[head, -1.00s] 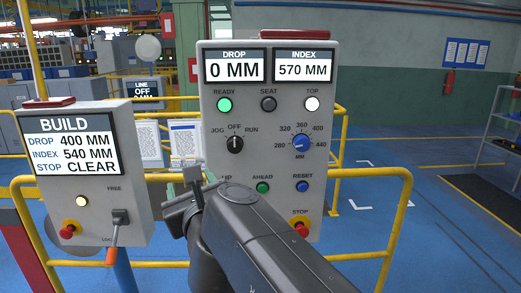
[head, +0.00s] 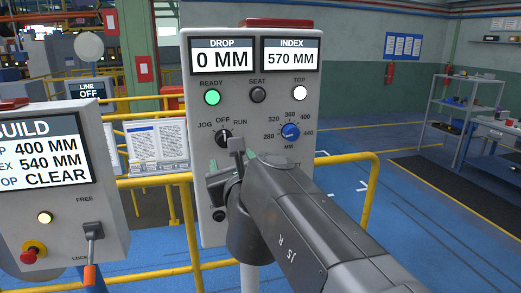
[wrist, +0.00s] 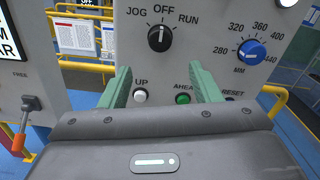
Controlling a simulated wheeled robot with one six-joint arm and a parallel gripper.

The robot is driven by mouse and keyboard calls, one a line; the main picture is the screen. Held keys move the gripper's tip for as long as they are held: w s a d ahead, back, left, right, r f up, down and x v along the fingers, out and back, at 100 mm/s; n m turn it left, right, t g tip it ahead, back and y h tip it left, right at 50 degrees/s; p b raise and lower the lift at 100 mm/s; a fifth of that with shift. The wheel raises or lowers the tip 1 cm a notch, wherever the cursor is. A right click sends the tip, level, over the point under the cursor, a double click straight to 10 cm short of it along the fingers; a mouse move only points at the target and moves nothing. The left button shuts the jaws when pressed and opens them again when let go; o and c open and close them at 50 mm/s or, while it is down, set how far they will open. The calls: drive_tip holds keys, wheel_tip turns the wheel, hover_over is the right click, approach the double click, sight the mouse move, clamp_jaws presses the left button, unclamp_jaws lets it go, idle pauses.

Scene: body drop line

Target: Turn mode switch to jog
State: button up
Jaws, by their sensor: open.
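The mode switch (head: 222,137) is a round black knob on the grey control panel (head: 200,160), marked JOG on the left, OFF at the top and RUN on the right. In the wrist view the mode switch (wrist: 160,38) has its white pointer line upright at OFF. My gripper (head: 227,165) is in front of the panel, just below the switch, and partly covers the lower buttons. In the wrist view my gripper (wrist: 163,84) has its green fingers apart with nothing between them. The switch lies beyond and above the fingertips, apart from them.
A blue dial (wrist: 252,52) sits right of the switch. The UP button (wrist: 140,96) and AHEAD button (wrist: 183,98) are near the fingers. A build box (head: 60,190) with an orange-tipped lever (head: 92,245) stands at left. A yellow rail (head: 350,158) passes by the panel.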

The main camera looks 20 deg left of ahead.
sight(225, 142)
drive_tip(key=b+x, duration=0.3)
drive_tip(key=x, duration=0.7)
drive_tip(key=shift+w, duration=0.15)
drive_tip(key=shift+c, duration=0.3)
drive_tip(key=c, duration=0.9)
